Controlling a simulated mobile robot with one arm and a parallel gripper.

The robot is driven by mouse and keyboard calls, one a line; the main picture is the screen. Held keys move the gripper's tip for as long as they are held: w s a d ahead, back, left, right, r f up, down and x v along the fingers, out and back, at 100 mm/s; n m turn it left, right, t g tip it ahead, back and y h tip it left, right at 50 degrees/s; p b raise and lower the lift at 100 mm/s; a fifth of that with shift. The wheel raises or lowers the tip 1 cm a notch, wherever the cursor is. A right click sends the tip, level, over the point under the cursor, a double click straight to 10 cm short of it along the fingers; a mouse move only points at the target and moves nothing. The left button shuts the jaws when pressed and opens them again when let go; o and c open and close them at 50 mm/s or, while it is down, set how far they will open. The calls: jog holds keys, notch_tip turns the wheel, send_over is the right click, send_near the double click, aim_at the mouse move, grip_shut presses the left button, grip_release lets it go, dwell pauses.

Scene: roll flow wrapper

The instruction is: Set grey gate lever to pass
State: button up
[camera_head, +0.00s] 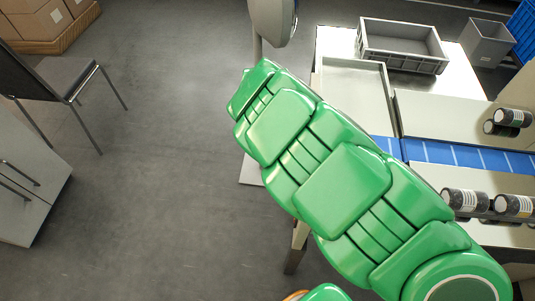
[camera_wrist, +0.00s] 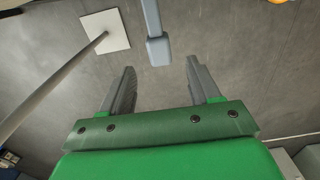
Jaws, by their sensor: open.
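In the wrist view my gripper (camera_wrist: 160,66) is open, with its two dark fingers apart and nothing between them. A blue-grey bar with a block-like end (camera_wrist: 158,48) comes down from the top edge, just ahead of the gap between the fingertips. It looks like the grey gate lever, but I cannot be sure, and its setting cannot be read. Contact with the fingers is not visible. In the head view my green arm covers the middle, and my gripper cannot be made out there.
A pole stands on a pale square base (camera_wrist: 118,30) left of the fingers. In the head view, a blue conveyor (camera_head: 455,154) with dark rolls (camera_head: 466,199) lies at right. A grey crate (camera_head: 402,47) stands behind it. A chair (camera_head: 62,80) is at left; the floor between is clear.

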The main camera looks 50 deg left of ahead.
dwell(0.3)
jog(key=s+a+f+m+t+y, duration=0.1)
jog(key=s+a+y, duration=0.2)
jog(key=a, duration=0.5)
jog(key=s+a+f+m+t+y, duration=0.1)
jog(key=s+a+t+y, duration=0.15)
jog(key=a, duration=0.65)
jog(key=s+a+f+m+t+y, duration=0.1)
jog(key=s+a+f+m+y, duration=0.15)
jog(key=a, duration=0.55)
jog(key=w+d+f+m+t+h, duration=0.25)
jog(key=d+f+t, duration=0.25)
jog(key=d+t, duration=0.4)
jog(key=d+m+t+h, duration=0.1)
jog(key=d+t+h, duration=0.4)
jog(key=d, duration=1.1)
jog(key=shift+w+a+r, duration=0.1)
jog(key=shift+w+r, duration=0.1)
jog(key=shift+w, duration=1.7)
jog(key=shift+w+a+r, duration=0.1)
jog(key=shift+w+r, duration=0.05)
jog(key=shift+w, duration=1.7)
grip_shut()
